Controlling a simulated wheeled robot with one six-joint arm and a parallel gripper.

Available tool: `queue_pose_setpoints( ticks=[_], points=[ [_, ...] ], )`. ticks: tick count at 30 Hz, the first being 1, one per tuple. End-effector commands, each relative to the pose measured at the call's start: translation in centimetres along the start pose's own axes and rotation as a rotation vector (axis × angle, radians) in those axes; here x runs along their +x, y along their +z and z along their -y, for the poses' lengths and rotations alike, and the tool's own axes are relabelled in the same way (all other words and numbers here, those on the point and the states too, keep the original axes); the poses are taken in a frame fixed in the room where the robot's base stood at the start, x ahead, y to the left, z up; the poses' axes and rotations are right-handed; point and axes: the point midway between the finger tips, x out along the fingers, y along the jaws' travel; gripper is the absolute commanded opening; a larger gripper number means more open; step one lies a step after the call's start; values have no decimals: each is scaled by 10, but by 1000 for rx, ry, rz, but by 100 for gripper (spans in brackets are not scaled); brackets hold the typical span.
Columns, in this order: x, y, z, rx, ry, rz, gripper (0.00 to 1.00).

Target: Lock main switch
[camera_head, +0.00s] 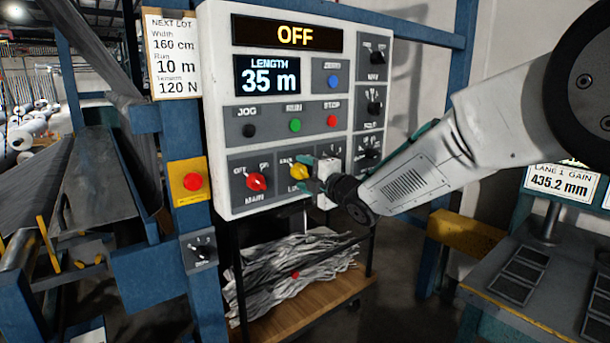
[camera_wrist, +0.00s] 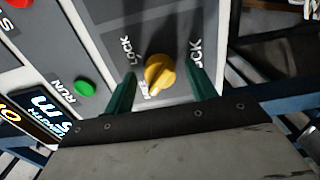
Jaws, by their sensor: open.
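The yellow lock knob (camera_head: 300,172) sits on the lower row of the pale control panel (camera_head: 222,120), right of the red main knob (camera_head: 256,181). The main knob has an OFF/ON scale, and the display (camera_head: 287,34) reads OFF. My gripper (camera_head: 313,182) is at the yellow knob from the right. In the wrist view the yellow knob (camera_wrist: 160,70) lies between the two green fingers, with gaps on both sides. Its light pointer mark faces a partly hidden label near the left finger; LOCK labels show on either side. My gripper is open and empty.
Above are the green run button (camera_head: 295,125), red stop button (camera_head: 332,121) and black jog button (camera_head: 249,130). Black knobs (camera_head: 374,108) line the right column. A red button on a yellow box (camera_head: 193,181) is at left. A cart (camera_head: 300,300) with grey strips stands below.

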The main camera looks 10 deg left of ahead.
Motion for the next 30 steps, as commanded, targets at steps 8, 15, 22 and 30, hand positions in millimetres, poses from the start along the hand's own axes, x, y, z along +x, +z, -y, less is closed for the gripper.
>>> queue_pose_setpoints(
  ticks=[8, 15, 22, 30],
  points=[
    [0, 0, 0, 0, 0, 0, 12],
    [0, 0, 0, 21, 0, 0, 12],
    [0, 0, 0, 125, -1, 0, 12],
    [0, 0, 0, 355, -1, 0, 12]
  ],
)
